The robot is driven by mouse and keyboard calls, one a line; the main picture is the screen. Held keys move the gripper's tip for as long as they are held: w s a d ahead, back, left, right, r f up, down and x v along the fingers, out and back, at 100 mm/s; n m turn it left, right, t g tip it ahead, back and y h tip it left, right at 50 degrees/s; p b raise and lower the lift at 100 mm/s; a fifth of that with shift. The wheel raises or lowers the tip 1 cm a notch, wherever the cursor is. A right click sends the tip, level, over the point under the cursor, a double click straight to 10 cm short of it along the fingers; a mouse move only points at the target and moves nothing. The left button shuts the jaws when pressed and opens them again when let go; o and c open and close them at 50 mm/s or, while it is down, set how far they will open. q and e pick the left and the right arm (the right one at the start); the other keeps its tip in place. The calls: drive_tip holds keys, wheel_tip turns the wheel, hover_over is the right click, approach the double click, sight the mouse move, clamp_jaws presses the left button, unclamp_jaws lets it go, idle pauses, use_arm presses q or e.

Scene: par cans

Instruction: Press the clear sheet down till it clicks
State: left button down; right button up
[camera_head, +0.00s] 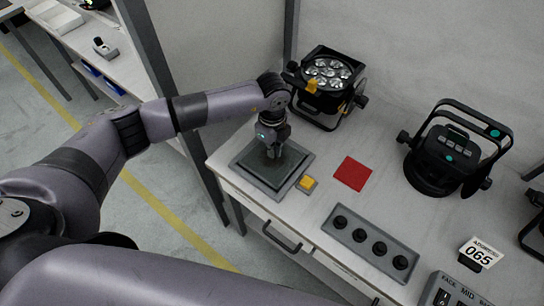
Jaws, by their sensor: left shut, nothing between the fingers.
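A square grey-green pad (256,178) with a lighter rim lies at the left end of the white table. I cannot make out a separate clear sheet on it; any see-through layer blends with the pad's dark surface. My left gripper (273,152) points down over the upper middle of the pad. It is shut with nothing in it, and its tips are at or just above the surface; I cannot tell whether they touch. The gripper hides part of the pad. A yellow block (307,183) sits at the pad's right corner. My right gripper is out of view.
A par can with several lenses (328,72) stands behind the pad, close to my left wrist. A red square sheet (352,173) lies right of the pad. A panel with dark knobs (338,222), another par can (446,146) and a number sign (480,252) stand further right.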

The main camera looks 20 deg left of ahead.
use_arm(q)
drive_tip(key=shift+f, duration=0.35)
idle(0.4)
drive_tip(key=shift+f+b, duration=0.9)
drive_tip(key=shift+b, duration=0.05)
idle(0.3)
drive_tip(key=shift+r, duration=0.1)
drive_tip(key=shift+r+p, duration=0.3)
drive_tip(key=shift+p, duration=0.05)
wheel_tip(320, 180, up, 6)
drive_tip(key=p, duration=0.5)
drive_tip(key=shift+r, duration=0.2)
